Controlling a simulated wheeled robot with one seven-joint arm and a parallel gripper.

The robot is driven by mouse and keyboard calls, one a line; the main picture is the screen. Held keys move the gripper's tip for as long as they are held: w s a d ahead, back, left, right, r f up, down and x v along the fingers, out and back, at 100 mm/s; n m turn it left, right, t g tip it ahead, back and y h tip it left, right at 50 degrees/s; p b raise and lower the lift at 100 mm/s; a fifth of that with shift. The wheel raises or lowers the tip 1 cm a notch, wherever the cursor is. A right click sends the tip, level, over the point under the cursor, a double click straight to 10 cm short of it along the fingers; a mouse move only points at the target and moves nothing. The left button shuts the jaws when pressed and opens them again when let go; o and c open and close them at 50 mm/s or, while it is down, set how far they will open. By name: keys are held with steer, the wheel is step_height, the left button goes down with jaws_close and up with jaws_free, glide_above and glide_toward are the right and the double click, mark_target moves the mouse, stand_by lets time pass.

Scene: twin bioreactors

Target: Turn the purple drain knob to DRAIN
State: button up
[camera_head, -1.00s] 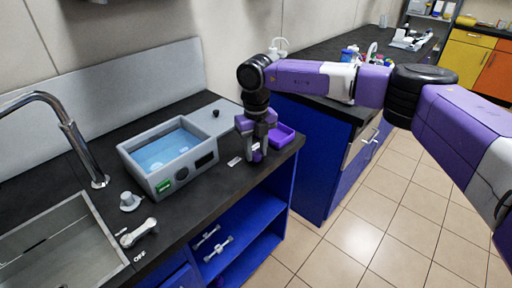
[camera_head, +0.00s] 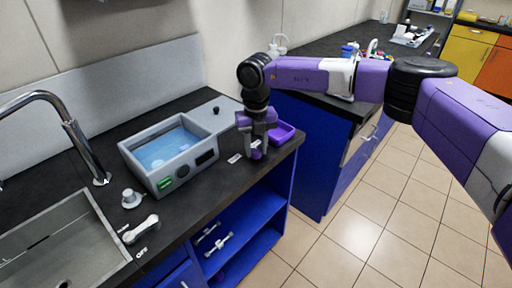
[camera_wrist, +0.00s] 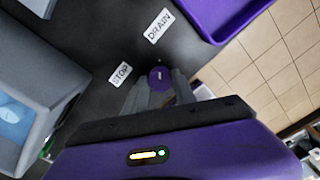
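The purple drain knob (camera_wrist: 160,77) stands on the dark worktop near its front right corner, with a short white mark on its top. In the wrist view the STOP label (camera_wrist: 120,74) lies left of it and the DRAIN label (camera_wrist: 158,26) lies beyond it. My gripper (camera_head: 256,154) points down over the knob. In the wrist view its two fingers (camera_wrist: 160,84) are on either side of the knob, very close to it; I cannot tell whether they touch it. The knob's lower part is hidden between the fingers.
A grey water bath (camera_head: 206,161) with blue water stands left of my gripper. A purple tray (camera_head: 283,133) lies close behind it at the right. A sink (camera_head: 98,226) and a white OFF lever (camera_head: 141,229) are farther left. Open tiled floor is at the right.

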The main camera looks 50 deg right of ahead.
mark_target(256, 150)
steer(key=o, duration=0.4)
steer(key=shift+o, duration=0.2)
steer(key=shift+r, duration=3.9)
